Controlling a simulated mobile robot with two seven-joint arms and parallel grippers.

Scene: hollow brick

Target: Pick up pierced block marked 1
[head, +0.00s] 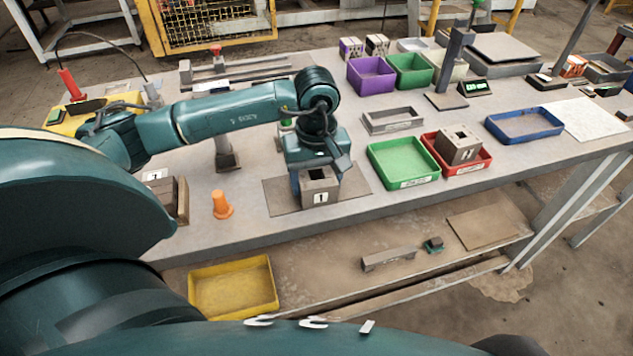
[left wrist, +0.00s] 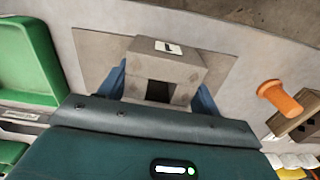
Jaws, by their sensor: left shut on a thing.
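The pierced block marked 1 (head: 318,190) is a grey-brown block with a square hole and a white label reading 1. It stands at the brown mat (head: 279,198) near the table's front edge. My left gripper (head: 318,176) reaches down from above and is shut on the block, one blue finger on each side. In the left wrist view the block (left wrist: 185,66) sits between the fingers, its label and dark hole showing. I cannot tell whether its underside touches the mat. My right gripper is not in view.
Another labelled block (head: 161,190) is at the far left. A green tray (head: 404,163) and a red tray (head: 474,164) holding another pierced block (head: 458,146) are at the right. A yellow bin (head: 233,287) sits below.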

